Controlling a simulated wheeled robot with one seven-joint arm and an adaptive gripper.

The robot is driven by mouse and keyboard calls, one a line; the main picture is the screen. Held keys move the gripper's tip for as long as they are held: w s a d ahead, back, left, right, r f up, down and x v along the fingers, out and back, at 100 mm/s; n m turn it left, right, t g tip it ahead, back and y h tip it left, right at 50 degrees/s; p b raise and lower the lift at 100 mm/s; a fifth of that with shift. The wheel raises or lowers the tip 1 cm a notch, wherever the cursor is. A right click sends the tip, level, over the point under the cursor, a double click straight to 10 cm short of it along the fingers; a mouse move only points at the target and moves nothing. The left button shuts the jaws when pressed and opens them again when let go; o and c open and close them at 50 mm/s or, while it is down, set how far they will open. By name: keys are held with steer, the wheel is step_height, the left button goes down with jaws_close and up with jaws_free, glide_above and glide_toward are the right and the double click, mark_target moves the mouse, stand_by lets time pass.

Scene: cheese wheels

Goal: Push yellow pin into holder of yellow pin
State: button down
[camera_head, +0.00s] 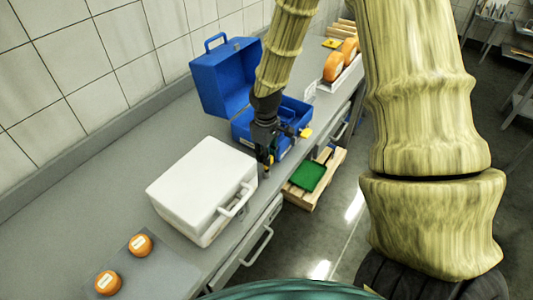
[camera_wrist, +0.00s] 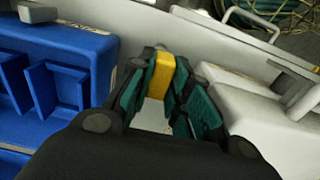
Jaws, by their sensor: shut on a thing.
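My gripper (camera_head: 266,166) points down over the counter, between the open blue case (camera_head: 222,80) and the closed white case (camera_head: 200,185). In the wrist view my gripper (camera_wrist: 160,88) has its teal-padded fingers on either side of a yellow piece, the yellow pin (camera_wrist: 163,74), held near the fingertips. The blue case shows at left in the wrist view (camera_wrist: 100,75), with small walled compartments inside. A yellow part (camera_head: 305,132) shows at the blue case's front right in the head view; I cannot tell whether it is the holder. The pin's lower end is hidden.
The white case, with its handle (camera_head: 237,202), stands close to my gripper. Orange cheese wheels (camera_head: 141,244) lie at the front left of the counter (camera_head: 60,235), and more (camera_head: 333,67) stand in a rack behind. A wooden crate (camera_head: 303,197) with a green piece sits below the counter edge.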

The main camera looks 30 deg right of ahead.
steer(key=shift+f+b, duration=0.75)
steer(key=shift+f, duration=1.05)
steer(key=c, duration=1.3)
jaws_free()
steer(key=shift+o, duration=0.2)
steer(key=shift+r, duration=6)
steer(key=shift+d, duration=0.1)
